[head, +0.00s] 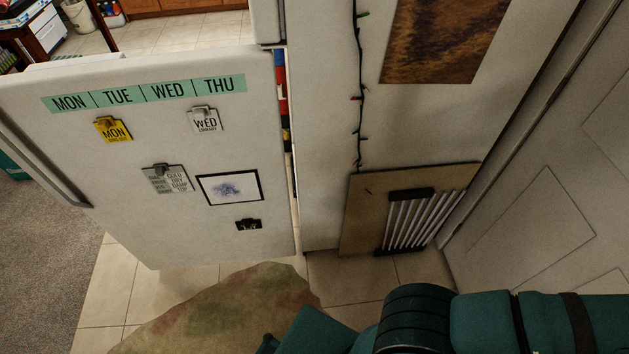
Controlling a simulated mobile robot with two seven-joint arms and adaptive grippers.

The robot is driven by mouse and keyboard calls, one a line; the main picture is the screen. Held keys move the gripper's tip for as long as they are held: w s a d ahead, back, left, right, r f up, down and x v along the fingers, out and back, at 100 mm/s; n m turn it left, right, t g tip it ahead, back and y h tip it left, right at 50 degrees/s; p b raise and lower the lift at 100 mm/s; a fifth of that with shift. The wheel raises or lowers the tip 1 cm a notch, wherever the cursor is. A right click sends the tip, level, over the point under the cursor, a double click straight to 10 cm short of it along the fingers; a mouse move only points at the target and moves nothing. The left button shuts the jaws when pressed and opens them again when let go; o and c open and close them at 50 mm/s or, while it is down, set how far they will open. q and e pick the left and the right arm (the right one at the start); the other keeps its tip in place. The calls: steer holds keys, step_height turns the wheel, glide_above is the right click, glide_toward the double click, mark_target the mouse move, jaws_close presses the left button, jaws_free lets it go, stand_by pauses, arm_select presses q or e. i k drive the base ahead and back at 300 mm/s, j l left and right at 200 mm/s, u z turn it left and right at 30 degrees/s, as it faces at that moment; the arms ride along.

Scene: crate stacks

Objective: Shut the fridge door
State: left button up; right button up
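The white fridge door (130,200) fills the left half of the head view, with its outer face towards me. It stands open, swung out over the floor. A long handle (45,170) runs down its left edge. The door's right edge is beside a pale upright panel (325,120), with a narrow gap where coloured items (284,105) show. A green weekday strip (145,93), clipped notes and a small framed picture (230,188) are on the door. Neither of my grippers shows; only teal and black arm parts are at the bottom right.
A patterned rug (215,312) lies on the tiles below the door. A board with a slatted white rack (425,220) leans at the right, near a white panelled door (550,210). Grey carpet (40,260) is open at the left. A bucket (78,15) stands far back.

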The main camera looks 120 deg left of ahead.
mark_target(48, 110)
steer(key=u, duration=5.15)
